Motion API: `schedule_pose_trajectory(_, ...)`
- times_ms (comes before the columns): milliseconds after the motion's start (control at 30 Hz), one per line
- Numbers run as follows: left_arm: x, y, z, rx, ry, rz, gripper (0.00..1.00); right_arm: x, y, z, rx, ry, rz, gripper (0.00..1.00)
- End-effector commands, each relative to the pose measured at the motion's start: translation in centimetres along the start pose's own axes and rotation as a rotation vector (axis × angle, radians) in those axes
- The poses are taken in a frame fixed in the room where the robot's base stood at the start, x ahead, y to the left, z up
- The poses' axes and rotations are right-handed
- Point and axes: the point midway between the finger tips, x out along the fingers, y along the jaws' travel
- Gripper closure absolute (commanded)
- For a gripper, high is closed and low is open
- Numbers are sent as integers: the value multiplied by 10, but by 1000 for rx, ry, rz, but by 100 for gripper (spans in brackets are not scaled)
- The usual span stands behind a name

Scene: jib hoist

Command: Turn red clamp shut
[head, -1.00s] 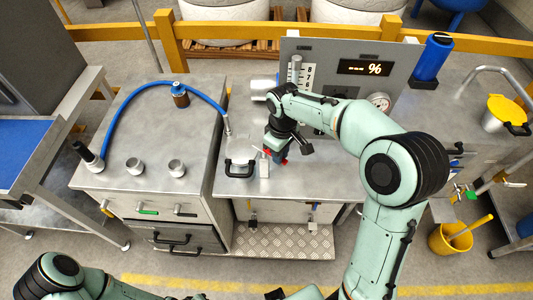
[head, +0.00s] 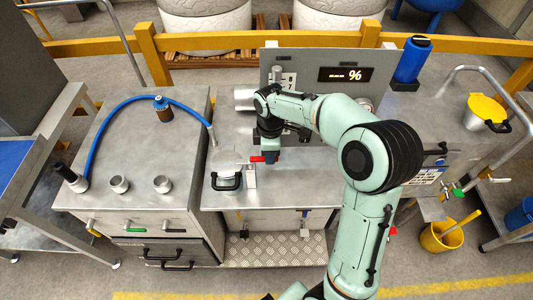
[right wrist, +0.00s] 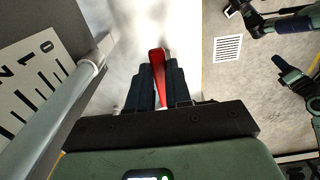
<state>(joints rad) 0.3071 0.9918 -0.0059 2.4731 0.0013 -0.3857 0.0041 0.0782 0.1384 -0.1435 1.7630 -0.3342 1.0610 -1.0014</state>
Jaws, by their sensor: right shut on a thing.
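The red clamp's handle (head: 257,158) shows in the head view just left of my right gripper (head: 271,160), above a small pale block beside a round lidded vessel. In the right wrist view the red handle (right wrist: 161,60) lies between the dark blue fingers of the right gripper (right wrist: 160,85), which are shut on it. The handle's lower end is hidden by the gripper. My left gripper is not seen in the head view.
The round vessel (head: 226,160) with a black handle stands left of the clamp. A grey panel (head: 310,75) with a display rises behind. A blue hose (head: 98,130) arcs over the left bench.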

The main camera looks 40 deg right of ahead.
Motion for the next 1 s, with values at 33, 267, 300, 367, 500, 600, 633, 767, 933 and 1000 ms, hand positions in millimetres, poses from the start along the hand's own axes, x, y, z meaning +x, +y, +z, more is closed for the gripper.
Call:
schedule_pose_trajectory(33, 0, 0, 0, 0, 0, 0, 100, -1, 1, 0, -4, 3, 4, 100)
schedule_pose_trajectory(267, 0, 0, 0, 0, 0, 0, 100, -1, 2, 1, -14, 3, 5, 100)
schedule_pose_trajectory(300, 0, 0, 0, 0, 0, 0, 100, -1, 2, 0, -14, 3, 5, 100)
schedule_pose_trajectory(367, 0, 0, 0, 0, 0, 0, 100, -2, 2, 0, -14, 2, 5, 100)
schedule_pose_trajectory(500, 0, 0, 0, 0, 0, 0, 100, -2, 2, 0, -14, 2, 6, 72)
schedule_pose_trajectory(600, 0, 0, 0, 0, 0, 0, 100, -1, 2, 1, -13, 2, 5, 55)
schedule_pose_trajectory(633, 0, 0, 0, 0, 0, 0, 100, -1, 2, 1, -13, 2, 4, 55)
schedule_pose_trajectory(767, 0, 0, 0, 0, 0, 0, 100, -1, 1, 1, -12, 1, 3, 55)
schedule_pose_trajectory(933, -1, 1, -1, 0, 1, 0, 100, -6, 1, 0, -11, 2, 3, 55)
schedule_pose_trajectory(1000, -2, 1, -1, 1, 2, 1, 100, -14, 1, 0, -12, 2, 4, 55)
